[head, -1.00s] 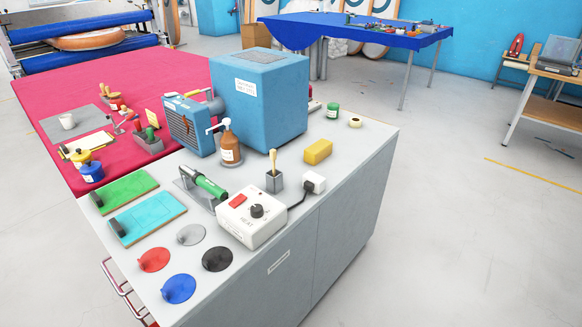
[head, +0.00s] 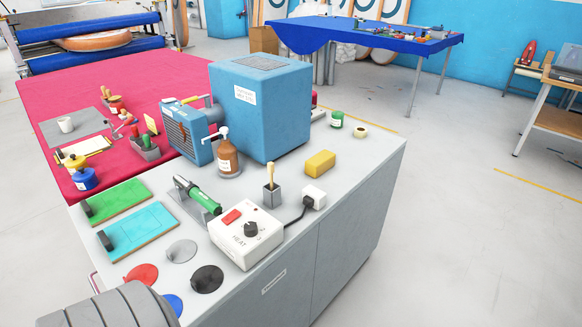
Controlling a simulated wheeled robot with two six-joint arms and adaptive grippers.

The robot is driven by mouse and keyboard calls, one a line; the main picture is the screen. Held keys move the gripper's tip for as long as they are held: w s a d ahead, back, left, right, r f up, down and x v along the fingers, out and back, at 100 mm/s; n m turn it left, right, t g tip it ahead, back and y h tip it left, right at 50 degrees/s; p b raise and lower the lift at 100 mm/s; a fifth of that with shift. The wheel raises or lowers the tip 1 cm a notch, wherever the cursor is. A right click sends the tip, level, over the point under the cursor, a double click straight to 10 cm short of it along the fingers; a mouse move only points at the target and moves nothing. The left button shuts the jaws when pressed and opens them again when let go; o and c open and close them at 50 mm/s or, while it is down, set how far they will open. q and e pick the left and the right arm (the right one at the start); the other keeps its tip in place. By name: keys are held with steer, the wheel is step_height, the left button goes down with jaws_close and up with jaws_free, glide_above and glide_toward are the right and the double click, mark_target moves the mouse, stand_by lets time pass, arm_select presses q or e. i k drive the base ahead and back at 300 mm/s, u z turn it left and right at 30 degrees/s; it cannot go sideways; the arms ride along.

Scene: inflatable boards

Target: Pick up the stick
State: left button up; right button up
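A short pale wooden stick (head: 270,175) stands upright in a small dark grey holder (head: 271,195) on the grey cabinet top (head: 345,215). It is between the white heat control box and the yellow block, in front of the large blue box. A grey ribbed part of my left arm comes in at the lower left corner, over the front left of the cabinet top. Its gripper is not visible. My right gripper is not in view either.
Around the holder are a white control box (head: 246,237), a green-handled tool (head: 204,196), a white plug block (head: 312,197), a yellow block (head: 320,162), a brown pump bottle (head: 228,156) and a blue box (head: 262,110). The cabinet's right side is fairly clear.

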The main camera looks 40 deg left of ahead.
mark_target(270, 166)
steer(key=i, duration=3.25)
steer(key=u, duration=3.65)
